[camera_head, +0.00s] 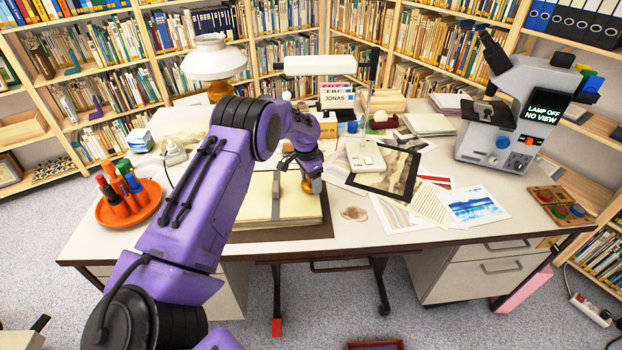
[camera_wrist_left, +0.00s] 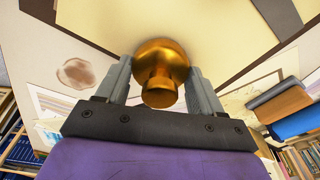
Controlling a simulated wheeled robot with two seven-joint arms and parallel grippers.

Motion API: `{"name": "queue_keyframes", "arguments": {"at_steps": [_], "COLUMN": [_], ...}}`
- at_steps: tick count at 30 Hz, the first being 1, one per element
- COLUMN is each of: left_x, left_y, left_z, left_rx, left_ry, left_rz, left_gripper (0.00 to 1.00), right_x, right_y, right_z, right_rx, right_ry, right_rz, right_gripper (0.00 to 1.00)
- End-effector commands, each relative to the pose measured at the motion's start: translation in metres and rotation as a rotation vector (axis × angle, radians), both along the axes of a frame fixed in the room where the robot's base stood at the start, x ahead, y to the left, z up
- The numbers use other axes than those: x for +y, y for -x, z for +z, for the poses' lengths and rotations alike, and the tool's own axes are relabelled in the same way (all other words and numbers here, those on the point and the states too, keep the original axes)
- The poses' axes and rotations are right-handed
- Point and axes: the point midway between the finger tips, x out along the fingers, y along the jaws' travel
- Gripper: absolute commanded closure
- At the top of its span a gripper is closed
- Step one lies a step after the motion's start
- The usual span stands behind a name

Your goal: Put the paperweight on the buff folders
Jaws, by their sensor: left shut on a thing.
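The paperweight (camera_head: 308,187) is a brass-coloured rounded knob. My left gripper (camera_head: 304,176) is shut on it, and the wrist view shows the paperweight (camera_wrist_left: 161,70) between the two grey fingers. The buff folders (camera_head: 254,208) lie as a flat stack on the desk, partly hidden by my purple left arm. The gripper and paperweight are over the right part of the stack; the buff surface (camera_wrist_left: 205,22) fills the space behind the paperweight in the wrist view. I cannot tell whether the paperweight touches it. My right gripper is not in view.
Prints (camera_head: 388,170) and papers lie to the right. A microscope (camera_head: 515,115) stands at the back right, an orange tray of pens (camera_head: 128,205) at the left. A lamp (camera_head: 213,60) stands behind.

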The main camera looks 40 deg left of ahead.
Motion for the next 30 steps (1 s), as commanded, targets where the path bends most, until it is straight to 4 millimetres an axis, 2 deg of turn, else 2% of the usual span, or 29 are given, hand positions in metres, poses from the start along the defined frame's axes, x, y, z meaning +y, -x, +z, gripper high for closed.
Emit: {"name": "queue_keyframes", "arguments": {"at_steps": [10,11,12,13,20,23,26,30], "left_x": [0.000,0.000,0.000,0.000,0.000,0.000,0.000,0.002], "left_y": [0.000,0.000,0.000,0.000,0.000,0.000,0.001,0.005], "left_z": [-0.004,-0.004,-0.003,-0.003,-0.003,0.003,0.019,0.055], "left_rx": [-0.002,0.000,0.000,0.000,0.000,-0.002,-0.004,-0.005], "left_ry": [0.001,0.000,0.000,0.000,0.000,0.001,0.001,0.001], "left_rz": [0.000,0.000,0.000,0.000,0.000,0.000,-0.001,-0.001], "left_gripper": [0.82,0.23,0.10,0.08,0.08,0.08,0.08,0.08], "right_x": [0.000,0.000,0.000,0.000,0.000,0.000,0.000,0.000], "right_y": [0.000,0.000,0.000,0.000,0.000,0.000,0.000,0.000], "right_z": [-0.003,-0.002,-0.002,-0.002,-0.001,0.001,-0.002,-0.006], "right_rx": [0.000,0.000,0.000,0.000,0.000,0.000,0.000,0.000], "right_ry": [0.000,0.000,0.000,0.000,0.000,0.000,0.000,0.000], "right_rz": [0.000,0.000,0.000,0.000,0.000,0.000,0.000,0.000], "right_gripper": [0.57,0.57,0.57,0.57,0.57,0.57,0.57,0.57]}}
